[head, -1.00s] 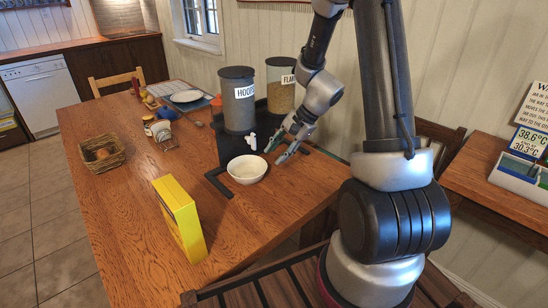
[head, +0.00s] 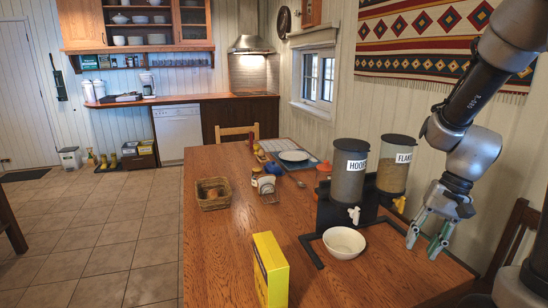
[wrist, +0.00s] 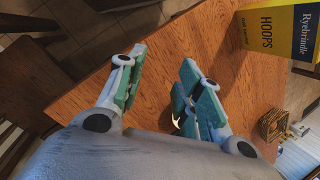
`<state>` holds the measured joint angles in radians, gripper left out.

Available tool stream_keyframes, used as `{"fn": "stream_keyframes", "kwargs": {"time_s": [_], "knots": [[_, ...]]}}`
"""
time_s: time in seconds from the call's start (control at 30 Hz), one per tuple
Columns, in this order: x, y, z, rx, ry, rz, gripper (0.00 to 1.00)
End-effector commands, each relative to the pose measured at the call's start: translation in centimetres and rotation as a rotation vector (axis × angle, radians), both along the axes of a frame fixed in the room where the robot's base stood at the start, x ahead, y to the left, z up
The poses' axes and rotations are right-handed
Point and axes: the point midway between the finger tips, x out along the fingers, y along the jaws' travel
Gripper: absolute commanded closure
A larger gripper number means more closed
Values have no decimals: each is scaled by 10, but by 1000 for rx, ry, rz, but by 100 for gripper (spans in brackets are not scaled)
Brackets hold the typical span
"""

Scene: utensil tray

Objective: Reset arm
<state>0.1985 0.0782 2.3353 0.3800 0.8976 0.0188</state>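My gripper (head: 424,244) hangs above the right side of the wooden table, to the right of a white bowl (head: 344,243) and apart from it. Its fingers are spread, and the wrist view also shows the gripper (wrist: 164,60) with a gap between the fingers and nothing held. The bowl stands upright in front of the cereal dispenser labelled HOOPS (head: 350,170). A second dispenser (head: 393,163), its label partly readable as FLAK, stands beside it, behind and left of my gripper.
A yellow cereal box (head: 270,268) stands near the table's front; in the wrist view its label reads HOOPS (wrist: 268,32). A wicker basket (head: 213,194), jars (head: 266,184) and a plate (head: 293,156) are farther back. A chair (head: 512,240) stands right. The table (head: 222,240) has clear room left of the box.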

Motion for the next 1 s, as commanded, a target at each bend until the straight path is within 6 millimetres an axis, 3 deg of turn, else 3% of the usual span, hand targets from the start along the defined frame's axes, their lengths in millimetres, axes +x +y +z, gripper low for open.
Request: {"fn": "stream_keyframes", "kwargs": {"time_s": [0.03, 0.2, 0.33, 0.5, 0.7, 1.0], "knots": [[-13, -3, 18, -42, -35, 63, 65], [-55, -17, 68, -196, -148, 255, 65], [-79, -24, 100, -300, -260, 351, 65], [-96, -21, 129, -368, -410, 399, 65], [-100, -15, 147, -381, -505, 411, 65], [-99, -13, 147, -378, -508, 416, 65]]}}
